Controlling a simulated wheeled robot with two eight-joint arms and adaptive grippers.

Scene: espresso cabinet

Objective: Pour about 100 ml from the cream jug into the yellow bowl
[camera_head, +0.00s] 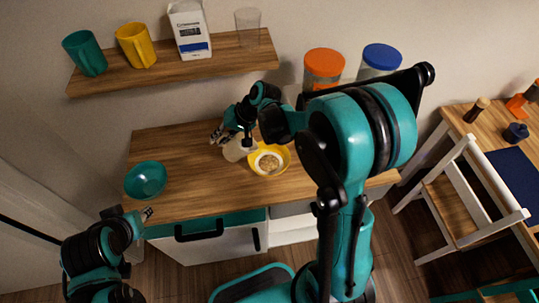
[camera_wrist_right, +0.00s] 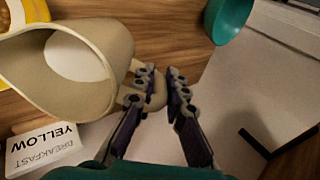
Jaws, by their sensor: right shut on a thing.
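The cream jug (camera_head: 236,151) is just left of the yellow bowl (camera_head: 284,153) on the wooden counter. In the right wrist view the jug (camera_wrist_right: 105,55) shows its wide mouth and a pale inside; I cannot tell its exact tilt or how full it is. My right gripper (camera_wrist_right: 161,88) is shut on the jug's handle; in the head view the arm partly covers this gripper (camera_head: 222,134). The yellow bowl holds a light brown, grainy filling. My left gripper (camera_head: 146,214) is low at the left, away from both; its jaws are too small to read.
A teal bowl (camera_head: 146,179) stands left on the counter. A card reading YELLOW BREAKFAST (camera_wrist_right: 43,148) is near the jug. The shelf (camera_head: 180,70) holds mugs, a carton and a glass. Jars with orange (camera_head: 324,62) and blue (camera_head: 382,56) lids stand behind my right arm.

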